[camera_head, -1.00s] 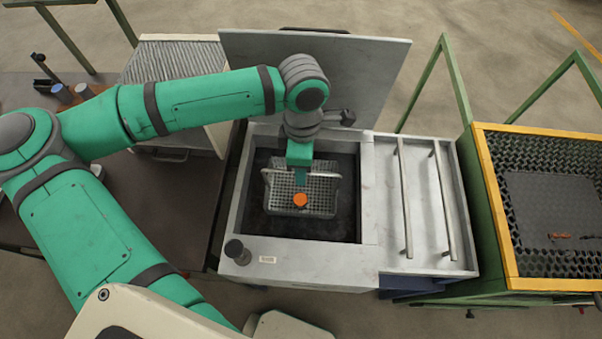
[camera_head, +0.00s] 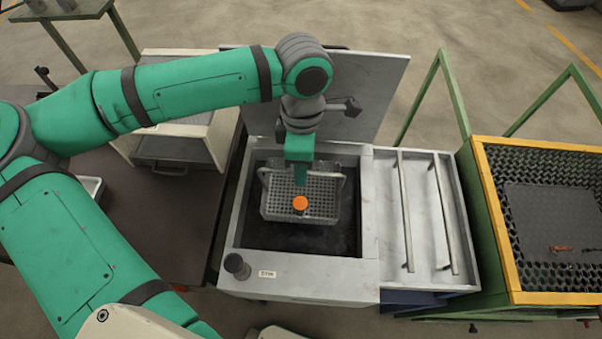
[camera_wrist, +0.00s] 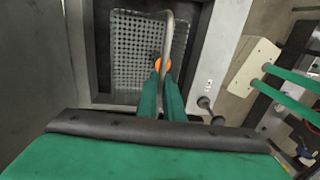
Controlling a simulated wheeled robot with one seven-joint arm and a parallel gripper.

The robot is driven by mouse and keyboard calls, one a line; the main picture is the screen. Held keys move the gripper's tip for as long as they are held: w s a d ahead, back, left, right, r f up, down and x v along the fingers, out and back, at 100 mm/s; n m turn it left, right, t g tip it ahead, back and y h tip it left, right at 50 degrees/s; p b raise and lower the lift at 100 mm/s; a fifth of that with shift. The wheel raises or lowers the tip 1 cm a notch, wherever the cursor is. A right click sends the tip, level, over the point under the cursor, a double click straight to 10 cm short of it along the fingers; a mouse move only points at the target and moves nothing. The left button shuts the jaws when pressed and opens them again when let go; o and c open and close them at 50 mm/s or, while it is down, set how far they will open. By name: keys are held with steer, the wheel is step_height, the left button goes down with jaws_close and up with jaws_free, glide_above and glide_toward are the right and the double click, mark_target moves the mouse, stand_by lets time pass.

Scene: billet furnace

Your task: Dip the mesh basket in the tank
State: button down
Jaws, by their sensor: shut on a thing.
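The grey mesh basket (camera_head: 318,207) is inside the mouth of the open tank (camera_head: 325,268), over its dark interior. It looks level, with an orange-topped piece (camera_head: 300,203) in it. My gripper (camera_head: 300,183) points down above the basket and is shut on its handle. In the wrist view, the green fingers (camera_wrist: 161,88) meet at the handle bar (camera_wrist: 167,40), with the basket mesh (camera_wrist: 135,60) behind. The tank's bottom and any liquid surface are hard to make out, so I cannot tell whether the basket touches liquid.
The tank's raised lid (camera_head: 375,95) stands behind the opening. Two rails (camera_head: 405,210) run over the grey surface to the right. A yellow-rimmed mesh bin (camera_head: 490,230) on a green frame stands further right. A dark knob (camera_head: 236,266) is at the tank's front left corner.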

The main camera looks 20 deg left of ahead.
steer(key=shift+r, duration=2.25)
